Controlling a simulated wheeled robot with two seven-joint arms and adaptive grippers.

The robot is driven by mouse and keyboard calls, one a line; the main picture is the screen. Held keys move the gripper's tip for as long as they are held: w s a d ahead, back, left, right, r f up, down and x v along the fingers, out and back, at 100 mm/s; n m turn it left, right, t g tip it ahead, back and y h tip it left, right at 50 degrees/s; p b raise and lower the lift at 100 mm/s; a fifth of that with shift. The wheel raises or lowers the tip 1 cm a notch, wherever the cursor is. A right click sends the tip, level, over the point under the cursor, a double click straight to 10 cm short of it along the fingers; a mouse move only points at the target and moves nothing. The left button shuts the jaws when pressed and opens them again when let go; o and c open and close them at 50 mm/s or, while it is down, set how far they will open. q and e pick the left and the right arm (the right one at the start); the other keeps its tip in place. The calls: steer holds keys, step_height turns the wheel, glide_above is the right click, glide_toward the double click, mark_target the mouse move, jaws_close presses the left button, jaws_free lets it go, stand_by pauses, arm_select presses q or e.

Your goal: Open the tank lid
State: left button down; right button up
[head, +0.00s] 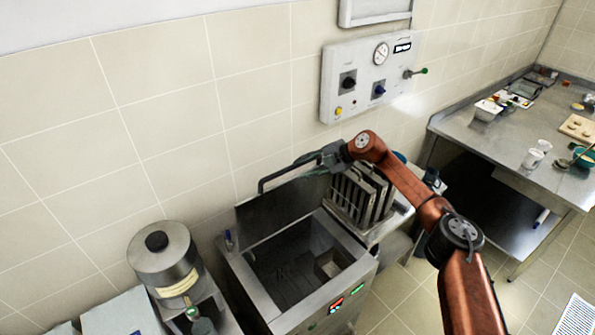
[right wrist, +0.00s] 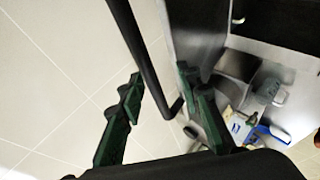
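The steel tank (head: 245,287) stands low against the wall with its top open and its dark interior showing. Its lid (head: 285,208) stands raised, near upright, at the back of the tank. The lid's dark bar handle (head: 268,182) sticks out at the lid's upper edge. My right gripper (head: 318,157) is at the right end of this handle. In the right wrist view the handle (right wrist: 138,50) runs between the green-padded fingers (right wrist: 160,88), which are apart; no grip on it shows. My left gripper is out of view.
A rack of dark plates (head: 358,195) stands just right of the tank. A lidded steel pot (head: 163,262) is at the left. A control panel (head: 370,75) hangs on the wall above. A steel table (head: 470,128) with dishes is at the right.

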steer(key=v, duration=0.8)
steer(key=shift+d, duration=0.15)
steer(key=shift+s, duration=0.1)
steer(key=shift+c, duration=0.4)
